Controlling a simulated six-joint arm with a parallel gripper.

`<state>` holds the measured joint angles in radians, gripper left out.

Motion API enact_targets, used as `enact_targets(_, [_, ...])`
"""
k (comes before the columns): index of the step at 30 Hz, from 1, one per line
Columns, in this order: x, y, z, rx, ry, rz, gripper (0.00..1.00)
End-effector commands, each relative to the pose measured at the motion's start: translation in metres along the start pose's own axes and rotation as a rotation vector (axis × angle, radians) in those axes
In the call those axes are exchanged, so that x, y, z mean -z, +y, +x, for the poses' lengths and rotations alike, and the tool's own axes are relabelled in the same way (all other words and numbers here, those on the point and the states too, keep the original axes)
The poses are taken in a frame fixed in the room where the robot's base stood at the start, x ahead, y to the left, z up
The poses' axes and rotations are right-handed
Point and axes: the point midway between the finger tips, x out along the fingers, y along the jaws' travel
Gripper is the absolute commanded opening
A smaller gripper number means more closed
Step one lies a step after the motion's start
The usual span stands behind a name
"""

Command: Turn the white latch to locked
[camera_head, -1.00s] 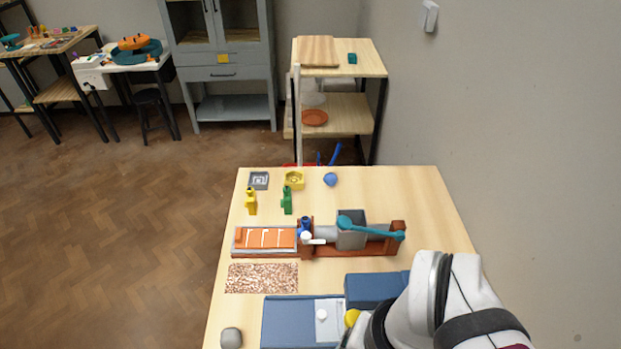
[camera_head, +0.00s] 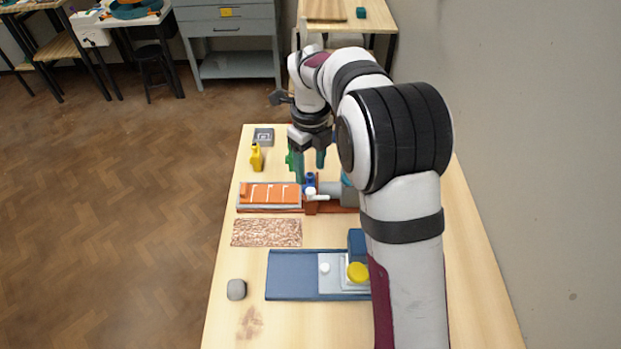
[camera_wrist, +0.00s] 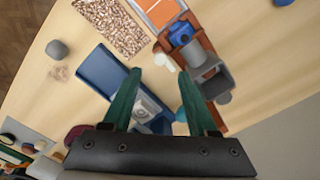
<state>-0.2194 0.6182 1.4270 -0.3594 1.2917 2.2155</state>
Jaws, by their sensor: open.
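The white latch (camera_head: 316,194) is a small lever with a round knob, on the brown end block of the orange-and-brown device (camera_head: 270,211). It points right in the head view. In the wrist view the white latch (camera_wrist: 164,61) shows just beyond and between my fingertips. My gripper (camera_head: 310,168) hangs fingers-down, just above and behind the device in the head view. Its two green fingers are open and empty, as the wrist view of my gripper (camera_wrist: 159,72) also shows. My arm hides the device's right part in the head view.
A blue part (camera_head: 310,178) sits right behind the latch. A blue base (camera_head: 292,276) with a yellow knob (camera_head: 358,272) lies nearer. A speckled mat (camera_head: 266,232) and grey stone (camera_head: 236,289) lie left. A yellow bottle (camera_head: 257,157) stands behind the device.

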Motion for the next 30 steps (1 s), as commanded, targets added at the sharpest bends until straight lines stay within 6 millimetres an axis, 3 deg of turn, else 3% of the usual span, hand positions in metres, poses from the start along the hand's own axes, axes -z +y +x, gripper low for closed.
enact_targets(3, [0.001,0.001,0.032,-0.003,0.003,-0.001,0.59])
enact_targets(7, [0.001,0.000,0.054,-0.002,0.001,0.000,0.59])
enact_targets(12, [0.000,0.000,0.066,-0.001,-0.001,-0.002,0.59])
enact_targets(19, [0.000,0.000,0.067,0.000,-0.001,-0.002,0.59])
enact_targets(29, [0.000,0.000,0.066,0.000,-0.002,-0.002,0.01])
enact_targets(30, [0.000,0.000,0.066,-0.001,-0.001,-0.002,0.00])
